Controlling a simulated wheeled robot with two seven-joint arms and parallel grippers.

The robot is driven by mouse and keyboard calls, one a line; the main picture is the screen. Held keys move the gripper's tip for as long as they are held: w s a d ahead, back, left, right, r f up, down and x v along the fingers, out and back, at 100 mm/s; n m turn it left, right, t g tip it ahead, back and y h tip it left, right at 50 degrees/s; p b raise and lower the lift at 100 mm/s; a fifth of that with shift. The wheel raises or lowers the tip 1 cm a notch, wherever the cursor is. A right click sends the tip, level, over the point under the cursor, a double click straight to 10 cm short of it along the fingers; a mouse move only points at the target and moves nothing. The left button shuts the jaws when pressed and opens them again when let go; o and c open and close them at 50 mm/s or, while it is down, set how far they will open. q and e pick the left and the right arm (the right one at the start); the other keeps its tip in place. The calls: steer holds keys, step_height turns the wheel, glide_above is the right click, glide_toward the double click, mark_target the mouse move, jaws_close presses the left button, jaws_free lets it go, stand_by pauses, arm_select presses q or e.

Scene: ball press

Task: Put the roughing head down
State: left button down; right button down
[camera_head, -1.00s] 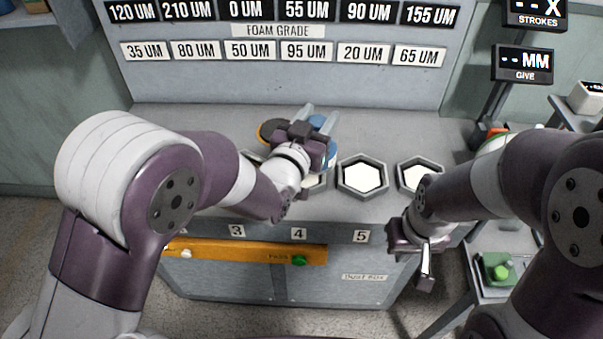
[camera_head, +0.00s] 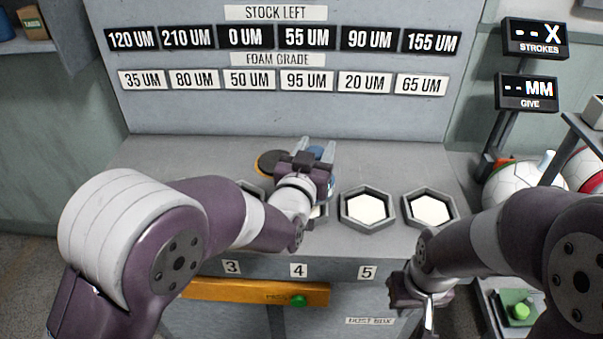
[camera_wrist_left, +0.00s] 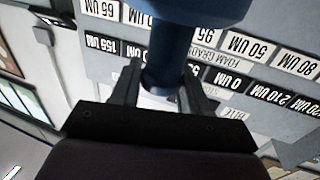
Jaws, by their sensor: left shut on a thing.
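The blue roughing head (camera_wrist_left: 195,10) shows at the top of the left wrist view, with its blue stem between my left fingers. My left gripper (camera_head: 314,150) is shut on that stem and is over the back of the grey bench (camera_head: 165,160). In the head view only bits of blue show around the fingers, so I cannot tell whether the head touches the bench. A dark disc with an orange rim (camera_head: 270,163) is just left of the gripper.
Hexagonal trays with white pads, such as this one (camera_head: 368,207), line the bench front; my left arm covers some. A yellow bar (camera_head: 235,289) with a green button runs along the front. Balls (camera_head: 522,190) are at the right. The bench's back left is clear.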

arm_select(q)
steer(key=shift+w+a+f, duration=0.35)
steer(key=shift+w+a, duration=0.05)
steer(key=shift+a, duration=0.25)
steer(key=shift+w+a+f, duration=0.35)
steer(key=shift+a, duration=0.25)
steer(key=shift+w+a+f, duration=0.1)
steer(key=shift+a+f, duration=0.05)
steer(key=shift+f, duration=0.15)
step_height(320, 180, down, 4)
steer(key=shift+r, duration=0.1)
steer(key=shift+b, duration=0.35)
steer(key=c, duration=0.5)
jaws_free()
steer(key=shift+f, duration=0.2)
steer(key=shift+c, duration=0.2)
